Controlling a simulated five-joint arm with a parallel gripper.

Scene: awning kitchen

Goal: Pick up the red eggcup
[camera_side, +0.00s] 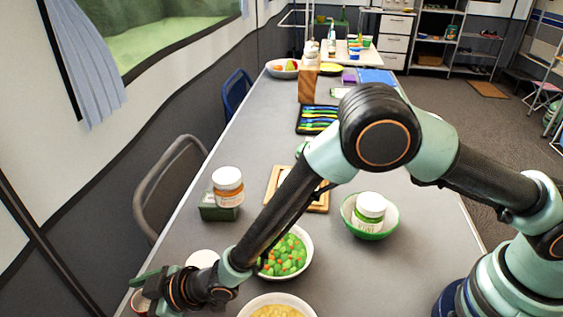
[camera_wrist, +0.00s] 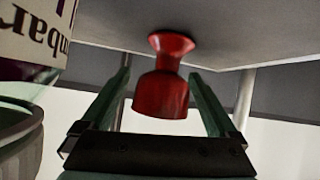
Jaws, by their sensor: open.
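The red eggcup (camera_wrist: 162,88) shows in the middle of the wrist view, appearing upside down with its flared foot toward the grey tabletop. My gripper (camera_wrist: 159,76) is open, with one green finger on each side of the eggcup. Gaps show between the fingers and the eggcup, so I see no grip on it. In the side view my gripper (camera_side: 145,288) is low at the near left edge of the table. I cannot make out the eggcup clearly there.
A labelled container (camera_wrist: 30,40) stands close on the left in the wrist view, above a ribbed rim (camera_wrist: 18,128). In the side view, a bowl of peas and carrots (camera_side: 300,240), a yellow-filled bowl (camera_side: 277,311), an orange-labelled jar (camera_side: 228,187) and a green bowl (camera_side: 368,234) stand nearby.

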